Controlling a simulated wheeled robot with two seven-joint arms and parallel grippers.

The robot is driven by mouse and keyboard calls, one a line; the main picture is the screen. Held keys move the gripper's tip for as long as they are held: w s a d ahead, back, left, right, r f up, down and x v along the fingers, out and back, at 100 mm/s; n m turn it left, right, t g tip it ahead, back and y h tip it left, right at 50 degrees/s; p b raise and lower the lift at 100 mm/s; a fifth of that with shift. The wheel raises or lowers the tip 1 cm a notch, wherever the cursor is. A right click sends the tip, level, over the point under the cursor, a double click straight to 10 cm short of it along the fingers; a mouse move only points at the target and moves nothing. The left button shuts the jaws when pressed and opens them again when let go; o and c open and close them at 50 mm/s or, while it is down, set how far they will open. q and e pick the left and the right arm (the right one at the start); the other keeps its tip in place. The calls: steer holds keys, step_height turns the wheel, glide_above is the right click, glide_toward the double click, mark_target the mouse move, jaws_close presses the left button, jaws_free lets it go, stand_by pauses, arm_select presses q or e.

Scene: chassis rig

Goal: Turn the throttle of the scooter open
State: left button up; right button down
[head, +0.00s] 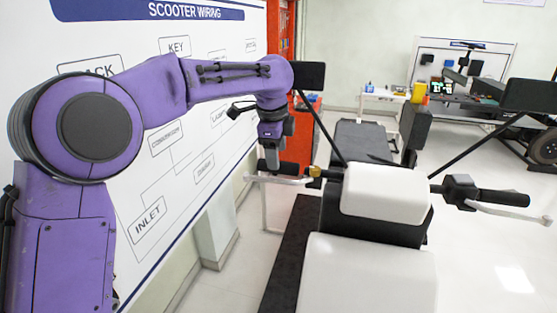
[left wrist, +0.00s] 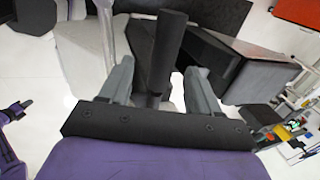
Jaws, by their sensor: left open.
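The scooter (head: 345,262) stands in front of me, with white body panels and a dark handlebar. Its throttle grip is the dark grip (head: 291,168) at the left end of the bar, with a pale lever (head: 278,180) on the near side. My left gripper (head: 271,158) reaches down at this grip. In the left wrist view the dark grip (left wrist: 165,50) runs between the two grey fingers of the gripper (left wrist: 160,75). The fingers are apart, and I see a gap on each side of the grip. Whether either finger touches it is unclear. My right gripper is not seen.
A whiteboard with a wiring diagram (head: 215,130) stands close along the left. Dark mirrors (head: 310,75) (head: 530,95) rise on stalks beside the handlebar. The other grip (head: 500,197) is at the right. Floor at the lower right (head: 480,260) is clear.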

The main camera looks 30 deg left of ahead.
arm_select(q)
steer(key=x, duration=0.2)
steer(key=w+x, duration=0.1)
steer(key=x, duration=0.2)
steer(key=shift+r, duration=0.1)
steer(key=shift+s+r, duration=0.1)
steer(key=shift+s, duration=0.1)
steer(key=shift+s+r, duration=0.1)
steer(key=shift+s, duration=0.05)
steer(key=c, duration=1.1)
steer(key=shift+o, duration=0.3)
steer(key=g, duration=0.2)
steer(key=w+g+h, duration=0.1)
steer(key=g, duration=0.1)
steer(key=shift+g, duration=0.4)
steer(key=shift+w+g, duration=0.1)
steer(key=shift+g, duration=0.2)
steer(key=shift+f, duration=0.3)
steer(key=o, duration=1)
steer(key=shift+o, duration=0.2)
steer(key=shift+r, duration=0.15)
